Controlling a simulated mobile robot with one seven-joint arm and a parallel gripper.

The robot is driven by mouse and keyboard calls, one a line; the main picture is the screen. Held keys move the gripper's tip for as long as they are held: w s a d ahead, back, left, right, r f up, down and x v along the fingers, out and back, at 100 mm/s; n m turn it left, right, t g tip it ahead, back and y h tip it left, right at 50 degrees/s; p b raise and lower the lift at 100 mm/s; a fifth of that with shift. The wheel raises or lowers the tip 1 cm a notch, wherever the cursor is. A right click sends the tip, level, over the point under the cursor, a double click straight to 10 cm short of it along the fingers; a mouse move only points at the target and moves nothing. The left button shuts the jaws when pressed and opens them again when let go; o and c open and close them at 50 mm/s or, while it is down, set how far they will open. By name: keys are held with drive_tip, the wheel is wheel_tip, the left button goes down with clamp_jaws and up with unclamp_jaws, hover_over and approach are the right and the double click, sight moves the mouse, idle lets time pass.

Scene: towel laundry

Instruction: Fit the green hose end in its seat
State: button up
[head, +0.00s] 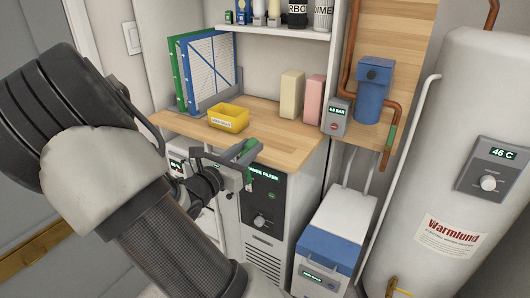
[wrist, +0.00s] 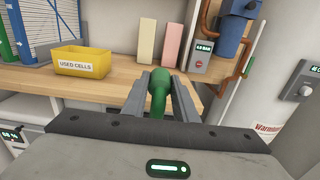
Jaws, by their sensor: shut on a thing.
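My gripper (head: 243,155) is in front of the worktop's front edge, near the black filter unit (head: 263,212) in the head view. It is shut on the green hose end (wrist: 158,92), which sits between the two grey fingers in the wrist view. The hose end has a rounded tip pointing away from me, and a narrower green part runs back towards my palm. The green piece also shows at the fingers in the head view. I cannot make out the seat for it clearly; my gripper and arm cover part of the filter unit's front.
A wooden worktop (head: 285,150) holds a yellow bin (head: 228,117) marked used cells, binders (head: 207,72), and cream (head: 291,94) and pink (head: 314,99) blocks. A blue-topped box (head: 327,247), a blue pump (head: 373,90) and a white water heater (head: 446,150) stand to the right.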

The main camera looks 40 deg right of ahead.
sight(264, 155)
drive_tip(key=w+d+f, duration=0.1)
drive_tip(key=d, duration=0.1)
drive_tip(key=w+d+f+b, duration=0.1)
drive_tip(key=d+f, duration=0.1)
drive_tip(key=d, duration=0.1)
drive_tip(key=w+d+f, duration=0.1)
drive_tip(key=d, duration=0.1)
drive_tip(key=shift+w+d+f+b, duration=0.1)
drive_tip(key=shift+d+f+b, duration=0.2)
drive_tip(key=shift+d+b, duration=0.1)
drive_tip(key=o, duration=1)
drive_tip(key=shift+o, duration=0.4)
